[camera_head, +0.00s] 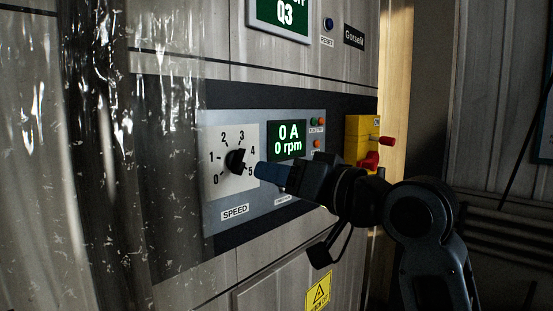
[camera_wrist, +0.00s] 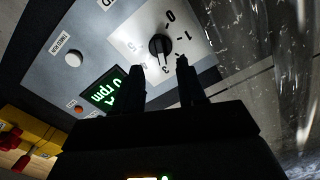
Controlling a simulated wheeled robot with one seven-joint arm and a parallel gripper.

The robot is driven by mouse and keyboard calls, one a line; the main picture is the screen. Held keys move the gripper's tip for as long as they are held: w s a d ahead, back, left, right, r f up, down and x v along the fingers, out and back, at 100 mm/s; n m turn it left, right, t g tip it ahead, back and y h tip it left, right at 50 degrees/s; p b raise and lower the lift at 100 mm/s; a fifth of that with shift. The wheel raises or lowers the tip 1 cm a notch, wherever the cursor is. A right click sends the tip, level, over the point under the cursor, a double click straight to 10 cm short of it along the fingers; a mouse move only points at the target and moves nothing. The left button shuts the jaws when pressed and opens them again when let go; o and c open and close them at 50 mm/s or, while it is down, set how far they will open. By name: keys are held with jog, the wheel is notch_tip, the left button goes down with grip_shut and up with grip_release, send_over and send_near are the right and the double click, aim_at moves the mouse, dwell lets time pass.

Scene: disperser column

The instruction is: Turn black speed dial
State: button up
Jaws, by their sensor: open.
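The black speed dial (camera_head: 236,161) sits on a pale square plate (camera_head: 214,190) numbered 0 to 5, above a SPEED label. I cannot tell exactly which number its pointer marks. My gripper (camera_head: 262,171) is just right of the dial in the head view, with a small gap to it. In the wrist view, the dial (camera_wrist: 158,45) shows beyond the tips of my gripper (camera_wrist: 160,67), roughly in line with the space between them. The fingers are apart and empty. The display (camera_head: 287,140) beside the dial reads 0 A and 0 rpm.
A clear strip curtain (camera_head: 100,150) hangs close at the left of the panel. A yellow box (camera_head: 358,135) with red handles stands out at the panel's right edge, near my arm. Small buttons (camera_head: 317,143) sit by the display. A yellow warning sign (camera_head: 318,293) is below.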

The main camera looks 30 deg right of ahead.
aim_at(244, 160)
jog(key=x, duration=0.2)
jog(key=p+x, duration=0.1)
jog(key=x, duration=0.2)
jog(key=r+x, duration=0.1)
jog(key=x, duration=0.1)
jog(key=shift+w+d+r+p, duration=0.1)
jog(key=shift+w+d+p, duration=0.1)
jog(key=shift+w+p, duration=0.15)
grip_shut()
dwell(0.3)
